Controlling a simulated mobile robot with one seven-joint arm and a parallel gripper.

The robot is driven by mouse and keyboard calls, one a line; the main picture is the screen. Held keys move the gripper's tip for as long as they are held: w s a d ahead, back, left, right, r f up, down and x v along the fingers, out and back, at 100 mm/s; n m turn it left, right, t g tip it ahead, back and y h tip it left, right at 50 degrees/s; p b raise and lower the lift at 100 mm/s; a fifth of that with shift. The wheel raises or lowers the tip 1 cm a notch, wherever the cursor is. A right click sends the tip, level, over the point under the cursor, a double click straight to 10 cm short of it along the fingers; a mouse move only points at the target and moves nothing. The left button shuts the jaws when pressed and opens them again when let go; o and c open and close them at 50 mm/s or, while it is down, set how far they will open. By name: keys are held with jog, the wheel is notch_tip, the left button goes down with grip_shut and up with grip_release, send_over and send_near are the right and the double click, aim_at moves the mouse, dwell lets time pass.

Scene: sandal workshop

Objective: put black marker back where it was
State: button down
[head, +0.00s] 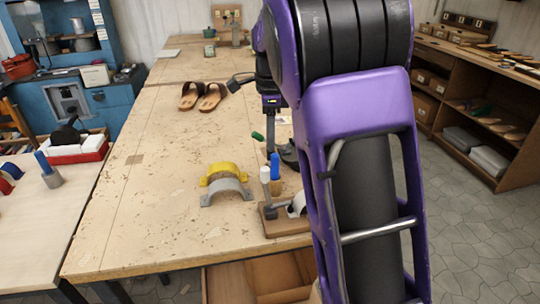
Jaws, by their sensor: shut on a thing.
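My gripper (270,104) hangs over the long wooden workbench, beyond my purple arm. It points down and is small in this view. A slim dark upright shape (270,132) extends below it and looks like the black marker in its jaws. Its lower end is close to the bench top; I cannot tell whether it touches. The fingertips are too small to make out clearly. My arm hides part of the bench to the right.
Close by are a green-handled tool (257,136), a blue-handled tool (275,163), and a wooden stand (283,222) with a white-topped tool (265,175). A yellow arch (218,173) and grey arch (226,189) stand left. Sandals (211,98) lie farther back. The bench's left front is clear.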

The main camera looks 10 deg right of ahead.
jog(key=shift+f, duration=1.95)
jog(key=shift+f+b, duration=0.15)
jog(key=shift+b, duration=0.15)
jog(key=c, duration=1)
grip_release()
notch_tip(320, 180, up, 12)
jog(key=shift+r+p, duration=0.15)
jog(key=shift+p, duration=0.85)
